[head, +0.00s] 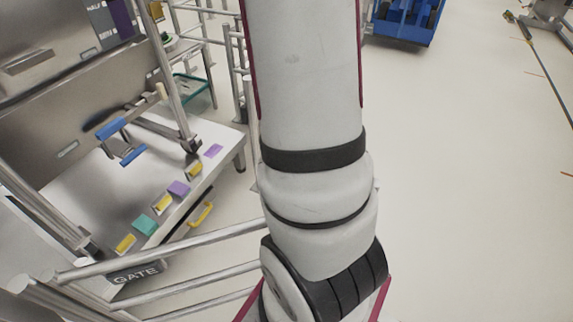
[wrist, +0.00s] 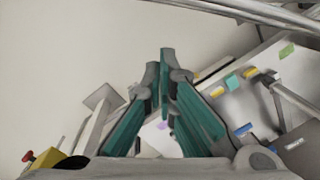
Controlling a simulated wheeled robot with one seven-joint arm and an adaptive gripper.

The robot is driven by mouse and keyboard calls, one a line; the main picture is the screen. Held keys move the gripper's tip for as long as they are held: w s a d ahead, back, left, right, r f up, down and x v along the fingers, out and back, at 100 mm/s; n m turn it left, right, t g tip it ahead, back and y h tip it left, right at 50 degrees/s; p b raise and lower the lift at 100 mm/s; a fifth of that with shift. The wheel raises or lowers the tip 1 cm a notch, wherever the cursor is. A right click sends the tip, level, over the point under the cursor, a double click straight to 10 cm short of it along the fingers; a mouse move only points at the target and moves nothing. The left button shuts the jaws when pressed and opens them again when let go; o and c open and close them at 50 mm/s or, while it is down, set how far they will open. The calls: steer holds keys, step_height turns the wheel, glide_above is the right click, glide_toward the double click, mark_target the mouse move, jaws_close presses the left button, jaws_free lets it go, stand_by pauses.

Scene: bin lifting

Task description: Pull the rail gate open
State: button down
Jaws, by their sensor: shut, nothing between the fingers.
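The rail gate (head: 190,243) is a set of parallel silver tubes at the lower left of the head view. A dark plate reading "GATE" (head: 137,272) hangs by its upper rail. The rails run right until my arm hides them. In the wrist view silver rails (wrist: 262,13), likely the gate's, cross the top right corner. My gripper (wrist: 166,70) has teal fingers and shows only in the wrist view. Its fingers are together with nothing between them, and it appears apart from the rails. The gate's latch or handle cannot be made out.
A steel bench (head: 225,146) with coloured tags and a yellow handle (head: 201,215) stands behind the gate. Metal posts and railings rise at the left. A blue cart (head: 403,22) stands at the top. Open pale floor (head: 470,190) lies to the right.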

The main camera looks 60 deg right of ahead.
steer(key=s+d+f+m+g+b, duration=0.1)
steer(key=s+d+f+b, duration=0.3)
steer(key=f, duration=0.3)
steer(key=s+d+f+m+g+b, duration=0.1)
steer(key=s+d+f+b, duration=0.3)
steer(key=f, duration=0.4)
steer(key=s+a+b+x, duration=0.1)
steer(key=b+x, duration=0.2)
steer(key=x, duration=0.7)
steer(key=shift+s+a+r, duration=0.2)
steer(key=shift+s+a, duration=0.05)
steer(key=shift+s, duration=0.15)
